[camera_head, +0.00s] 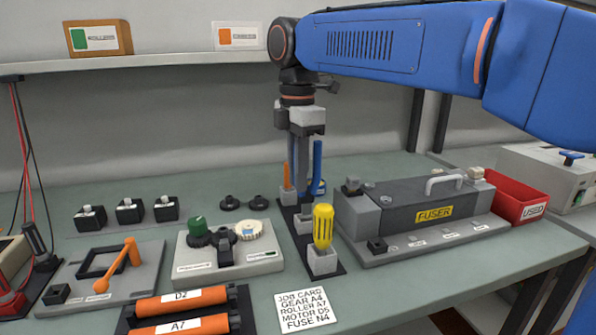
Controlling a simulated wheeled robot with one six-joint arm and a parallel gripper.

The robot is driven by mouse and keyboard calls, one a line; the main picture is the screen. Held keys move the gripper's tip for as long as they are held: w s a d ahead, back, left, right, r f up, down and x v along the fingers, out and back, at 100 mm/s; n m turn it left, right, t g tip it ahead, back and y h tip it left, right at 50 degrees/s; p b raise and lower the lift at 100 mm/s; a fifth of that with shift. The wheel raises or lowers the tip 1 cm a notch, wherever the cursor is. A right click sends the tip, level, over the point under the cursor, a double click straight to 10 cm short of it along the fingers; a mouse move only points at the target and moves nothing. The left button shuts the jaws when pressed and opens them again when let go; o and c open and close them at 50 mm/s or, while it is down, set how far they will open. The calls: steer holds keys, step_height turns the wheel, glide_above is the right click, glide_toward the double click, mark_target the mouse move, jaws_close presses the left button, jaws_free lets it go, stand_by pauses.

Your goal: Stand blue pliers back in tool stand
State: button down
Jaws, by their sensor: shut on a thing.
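My gripper (301,188) points straight down over the tool stand, its grey fingers shut. The blue pliers (317,165) show as an upright blue handle at the right side of the fingers. The fingers hide the rest, and I cannot make out the pliers' lower end or whether it is inside a socket. The tool stand (327,268) is a dark strip with a row of grey sockets. A yellow screwdriver (323,227) stands in its front socket. An orange-handled tool (287,175) is upright at the back, left of my fingers.
A grey fuser unit (432,208) stands close on the right, with a red bin (517,200) beyond it. Orange rollers (180,300) and a job card (304,310) lie in front.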

steer(key=shift+f, duration=1.85)
stand_by(1.1)
steer(key=c, duration=1.6)
jaws_free()
steer(key=shift+r, duration=0.1)
